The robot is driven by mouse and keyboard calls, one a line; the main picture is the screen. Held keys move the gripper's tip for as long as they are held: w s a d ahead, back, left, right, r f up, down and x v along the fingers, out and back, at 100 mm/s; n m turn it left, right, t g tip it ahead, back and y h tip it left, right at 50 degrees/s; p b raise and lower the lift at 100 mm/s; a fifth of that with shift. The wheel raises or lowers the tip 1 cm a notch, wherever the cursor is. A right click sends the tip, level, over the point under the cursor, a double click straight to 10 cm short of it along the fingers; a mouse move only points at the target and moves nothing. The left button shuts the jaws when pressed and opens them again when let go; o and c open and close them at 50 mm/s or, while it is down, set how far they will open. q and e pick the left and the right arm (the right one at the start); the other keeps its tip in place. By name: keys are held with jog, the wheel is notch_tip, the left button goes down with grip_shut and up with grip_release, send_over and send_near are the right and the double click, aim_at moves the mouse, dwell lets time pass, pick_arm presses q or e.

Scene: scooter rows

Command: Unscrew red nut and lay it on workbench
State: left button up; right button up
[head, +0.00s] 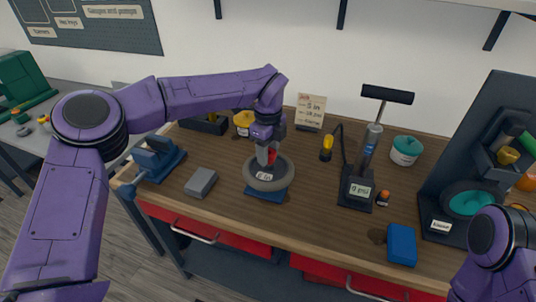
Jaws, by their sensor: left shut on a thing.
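My left gripper (267,157) points down at the middle of a grey wheel (284,183) on the workbench (225,208). It is shut on a small red nut (272,155), of which a red part shows beside the fingers. The wheel lies flat on a blue stand (264,195) and bears a label. The fingers hide much of the nut and the wheel's hub, so I cannot tell whether the nut still touches the wheel. My right arm shows at the lower right, but its gripper is out of view.
A grey block (201,182) and a blue vise (157,159) stand left of the wheel. A pump (358,185) with a gauge stands to the right, with a teal-lidded pot (406,149) behind. A blue box (402,245) lies near the front edge. Bare wood lies between wheel and pump.

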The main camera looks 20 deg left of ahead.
pick_arm(q)
jog(key=shift+n+b, duration=2.6)
jog(key=shift+b, duration=0.3)
jog(key=shift+n+b, duration=2.7)
jog(key=shift+b, duration=0.4)
jog(key=shift+n+b, duration=2.6)
jog(key=shift+b, duration=0.1)
jog(key=shift+r+n+b, duration=0.1)
jog(key=shift+n+b, duration=1.55)
jog(key=shift+n, duration=0.25)
